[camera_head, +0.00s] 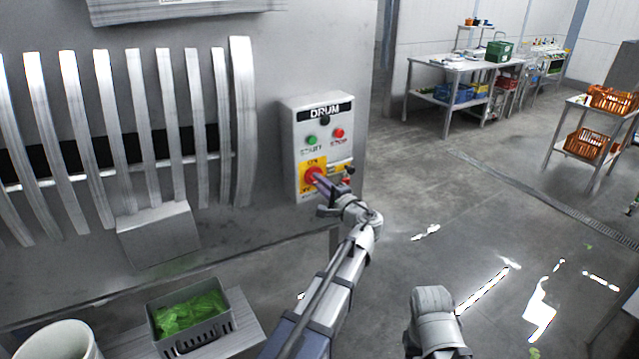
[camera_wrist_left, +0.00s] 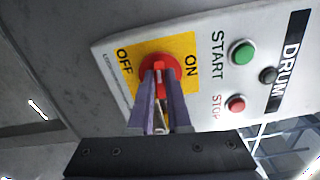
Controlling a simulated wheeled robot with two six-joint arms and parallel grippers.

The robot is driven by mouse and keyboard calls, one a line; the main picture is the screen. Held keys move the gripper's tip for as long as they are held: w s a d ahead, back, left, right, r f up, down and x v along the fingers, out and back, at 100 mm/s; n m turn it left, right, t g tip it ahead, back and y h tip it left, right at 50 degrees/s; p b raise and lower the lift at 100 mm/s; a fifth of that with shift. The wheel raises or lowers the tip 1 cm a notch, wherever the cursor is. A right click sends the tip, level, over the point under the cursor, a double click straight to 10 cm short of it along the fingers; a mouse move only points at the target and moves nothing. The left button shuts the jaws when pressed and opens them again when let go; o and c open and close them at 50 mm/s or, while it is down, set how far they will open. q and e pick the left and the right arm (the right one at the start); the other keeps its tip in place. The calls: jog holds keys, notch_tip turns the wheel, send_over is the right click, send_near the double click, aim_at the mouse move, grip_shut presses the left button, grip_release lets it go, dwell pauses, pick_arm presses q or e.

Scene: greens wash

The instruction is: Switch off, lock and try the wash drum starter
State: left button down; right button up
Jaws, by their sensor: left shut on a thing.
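The grey DRUM starter box (camera_head: 320,110) is mounted on the machine's side. It has a green START button (camera_head: 312,140), a red STOP button (camera_head: 338,133) and a small dark round fitting (camera_head: 325,120). Below them is a red rotary switch (camera_wrist_left: 158,66) on a yellow ON/OFF plate (camera_wrist_left: 182,50). My left gripper (camera_head: 320,181) is shut on the switch's red handle; it also shows in the left wrist view (camera_wrist_left: 160,82). The fingers hide part of the handle, so I cannot tell its exact setting. Small yellow, dark and red items beside the switch (camera_head: 341,169) are partly hidden by my gripper.
A grey crate of greens (camera_head: 188,315) and a white bucket (camera_head: 55,342) stand at the lower left. Curved metal slats (camera_head: 110,120) line the machine. Worktables (camera_head: 470,65) and a rack with orange crates (camera_head: 590,145) stand farther back. The floor between is open, with wet patches.

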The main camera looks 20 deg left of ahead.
pick_arm(q)
jog(key=shift+f+n, duration=0.1)
jog(key=shift+n, duration=0.6)
jog(key=c, duration=0.9)
grip_release()
jog(key=shift+o, duration=0.2)
jog(key=v, duration=0.8)
